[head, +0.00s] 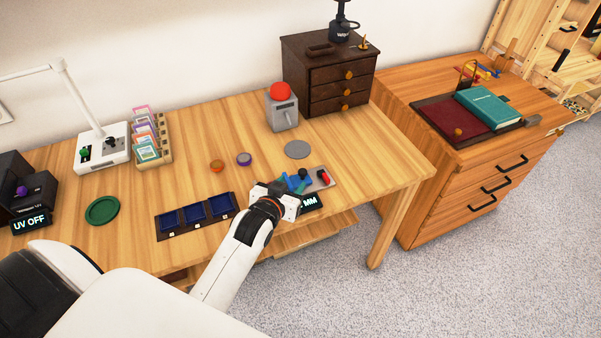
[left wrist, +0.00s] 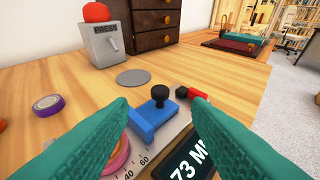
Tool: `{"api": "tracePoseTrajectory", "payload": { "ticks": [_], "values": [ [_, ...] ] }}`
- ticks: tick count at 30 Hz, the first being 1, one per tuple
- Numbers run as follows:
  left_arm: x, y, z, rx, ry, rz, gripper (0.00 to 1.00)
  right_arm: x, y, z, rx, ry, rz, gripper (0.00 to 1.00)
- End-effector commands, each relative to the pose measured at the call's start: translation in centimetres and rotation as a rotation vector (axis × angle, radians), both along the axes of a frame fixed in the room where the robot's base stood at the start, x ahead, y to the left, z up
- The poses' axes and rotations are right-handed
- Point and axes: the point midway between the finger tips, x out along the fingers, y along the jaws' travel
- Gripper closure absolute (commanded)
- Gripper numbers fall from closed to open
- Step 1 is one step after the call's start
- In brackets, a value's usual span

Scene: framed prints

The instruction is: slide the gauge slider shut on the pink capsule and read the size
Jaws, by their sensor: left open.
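The gauge has a pale scale plate (head: 325,182), a blue slider (left wrist: 155,122) with a black knob (left wrist: 158,96), and a dark display (left wrist: 192,158) reading "73 M", its end cut off by a finger. The slider stands near the 60 mark. A round pink and orange piece, seemingly the pink capsule (left wrist: 118,160), sits left of the slider, partly hidden by my left finger. I cannot tell whether they touch. My left gripper (head: 292,186) is open over the gauge, its teal fingers either side of the slider and knob, apart from them. My right gripper is out of view.
A purple capsule (head: 244,159) and an orange one (head: 217,166) lie left of the gauge. A grey disc (head: 297,149) and a grey press (head: 282,112) with a red top stand behind. A blue-welled tray (head: 195,214) is to the left. A red piece (left wrist: 190,92) sits at the gauge's far end.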

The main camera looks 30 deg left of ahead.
Motion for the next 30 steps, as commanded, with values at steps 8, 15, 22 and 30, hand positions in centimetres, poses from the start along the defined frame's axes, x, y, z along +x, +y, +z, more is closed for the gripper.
{"api": "tracePoseTrajectory", "payload": {
  "ticks": [8, 15, 22, 30],
  "values": [
    [5.1, 0.4, -2.0, 0.0, 0.0, -0.001, 0.55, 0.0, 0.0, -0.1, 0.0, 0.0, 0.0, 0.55],
    [7.1, 0.5, -2.9, 0.0, 0.001, -0.001, 0.55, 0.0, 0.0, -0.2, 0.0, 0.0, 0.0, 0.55],
    [7.3, 0.6, -3.1, 0.0, 0.002, -0.001, 0.55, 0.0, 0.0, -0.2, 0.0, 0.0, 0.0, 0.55],
    [7.3, 0.6, -3.1, 0.0, 0.002, -0.001, 0.86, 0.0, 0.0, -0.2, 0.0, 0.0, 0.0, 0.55]
  ]
}}
